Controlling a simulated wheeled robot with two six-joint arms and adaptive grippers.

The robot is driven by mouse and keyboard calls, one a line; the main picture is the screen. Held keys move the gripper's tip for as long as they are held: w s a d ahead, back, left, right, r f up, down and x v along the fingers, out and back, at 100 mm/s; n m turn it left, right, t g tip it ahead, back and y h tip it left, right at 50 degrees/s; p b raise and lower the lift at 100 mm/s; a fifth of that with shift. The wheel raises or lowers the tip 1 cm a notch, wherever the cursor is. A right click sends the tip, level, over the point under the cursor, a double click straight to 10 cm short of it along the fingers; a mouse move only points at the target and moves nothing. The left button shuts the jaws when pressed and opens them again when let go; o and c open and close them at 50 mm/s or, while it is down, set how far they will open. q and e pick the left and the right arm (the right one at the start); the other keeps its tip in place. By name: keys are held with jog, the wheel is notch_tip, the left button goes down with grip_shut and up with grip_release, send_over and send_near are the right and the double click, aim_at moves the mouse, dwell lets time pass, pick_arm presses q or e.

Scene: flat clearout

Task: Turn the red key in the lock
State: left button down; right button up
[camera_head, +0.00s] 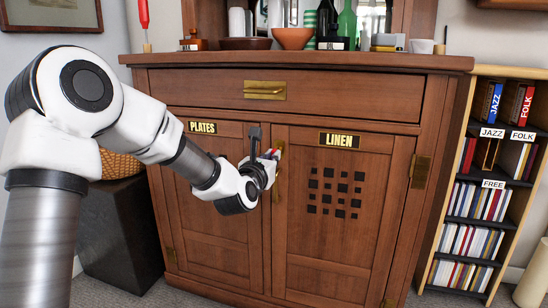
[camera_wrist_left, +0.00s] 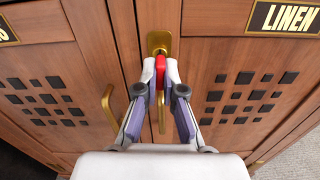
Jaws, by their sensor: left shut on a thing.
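The red key (camera_wrist_left: 160,64) sits at the brass lock plate (camera_wrist_left: 158,43) near the meeting line of the two cabinet doors, just under the lock in the left wrist view. My left gripper (camera_wrist_left: 161,68) is shut on the key's red head from both sides. In the head view my left gripper (camera_head: 275,157) reaches the LINEN door's left edge, and the key is mostly hidden there. The LINEN door (camera_head: 345,255) and the PLATES door (camera_head: 215,240) look shut. My right gripper is not in view.
A brass handle (camera_wrist_left: 107,110) is on the PLATES door, left of my fingers, and another (camera_wrist_left: 161,108) is just below them. A drawer with a brass pull (camera_head: 265,90) is above. Bowls and bottles stand on top. A bookshelf (camera_head: 480,220) stands at right.

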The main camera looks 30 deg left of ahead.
pick_arm(q)
jog(key=shift+f+b, duration=0.15)
jog(key=shift+b, duration=0.15)
jog(key=c, duration=1.6)
grip_release()
jog(key=shift+n, duration=0.4)
jog(key=o, duration=0.4)
jog(key=v, duration=1.2)
